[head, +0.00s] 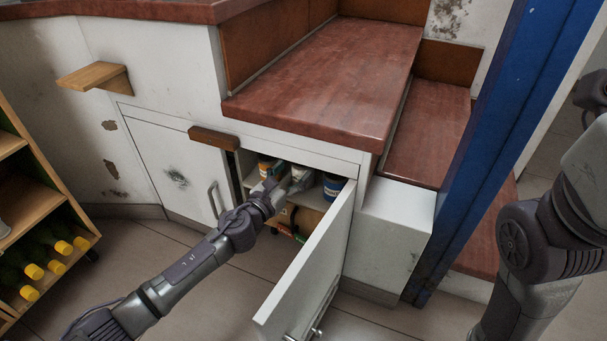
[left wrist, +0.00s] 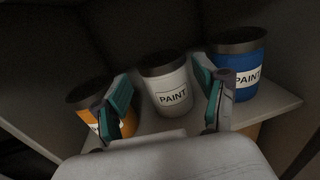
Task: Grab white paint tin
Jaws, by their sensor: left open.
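The white paint tin (left wrist: 168,88) stands on the cabinet shelf, with a dark lid and a PAINT label. In the left wrist view it is between the two fingers of my left gripper (left wrist: 167,106), slightly beyond them. The gripper is open, with a finger on each side of the tin and no visible grip on it. In the head view the left gripper (head: 285,187) reaches into the open cabinet and largely hides the tin. My right arm stands at the right edge of the head view; its gripper is not in view.
An orange tin (left wrist: 92,108) stands left of the white one, close to the left finger, and a blue tin (left wrist: 238,72) stands to the right. All share one shelf (left wrist: 262,112). The open cabinet door (head: 310,265) stands right of my left arm. A bottle rack (head: 75,215) is at far left.

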